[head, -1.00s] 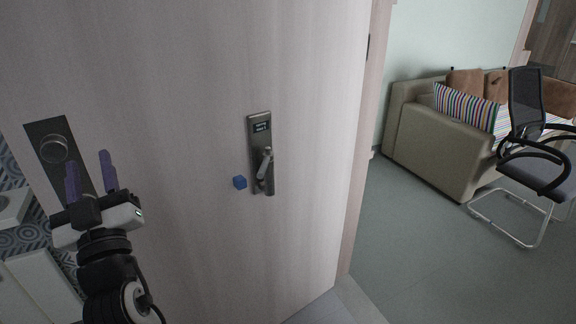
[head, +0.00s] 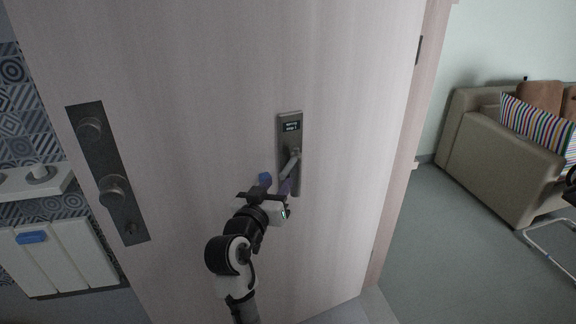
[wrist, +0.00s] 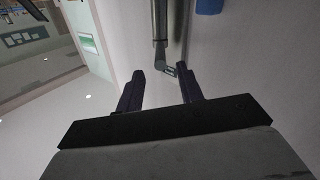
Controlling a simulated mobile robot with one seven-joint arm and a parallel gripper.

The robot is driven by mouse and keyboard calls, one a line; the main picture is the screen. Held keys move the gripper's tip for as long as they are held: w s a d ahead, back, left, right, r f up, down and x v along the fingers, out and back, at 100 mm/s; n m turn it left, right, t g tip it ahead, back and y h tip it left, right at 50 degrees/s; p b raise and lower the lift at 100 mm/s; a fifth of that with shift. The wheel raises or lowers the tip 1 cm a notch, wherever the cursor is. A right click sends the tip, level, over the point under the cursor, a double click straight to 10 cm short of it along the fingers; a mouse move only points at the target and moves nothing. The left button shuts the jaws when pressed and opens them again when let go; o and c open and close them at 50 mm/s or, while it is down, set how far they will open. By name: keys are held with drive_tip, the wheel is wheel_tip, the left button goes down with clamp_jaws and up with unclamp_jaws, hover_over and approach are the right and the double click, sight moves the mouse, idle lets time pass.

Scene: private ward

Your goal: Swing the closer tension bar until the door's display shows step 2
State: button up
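The door's grey metal plate (head: 298,182) carries a small dark display (head: 291,126) with lines of light text too small to read surely. Below the display, the grey closer tension bar (head: 290,165) slants down to the left in the head view. My gripper (head: 275,187) is at the plate's lower part, its dark purple fingers around the bar's lower end, partly hiding it. In the wrist view the fingers (wrist: 160,85) are spread apart with nothing clamped. The bar (wrist: 160,22) and its jointed end lie just ahead, between the fingertips, nearer the right one; contact is unclear.
A small blue block (head: 264,177) is on the door (head: 200,90) beside the plate. A dark lock plate with round knobs (head: 112,189) is at the left. A beige sofa (head: 490,165) stands beyond the door at right, with open floor (head: 440,250) before it.

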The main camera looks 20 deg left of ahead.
sight(294, 159)
drive_tip(key=w+p, duration=0.1)
drive_tip(key=w, duration=0.6)
drive_tip(key=shift+w+p, duration=0.3)
drive_tip(key=shift+p, duration=0.1)
drive_tip(key=shift+c, duration=0.5)
clamp_jaws()
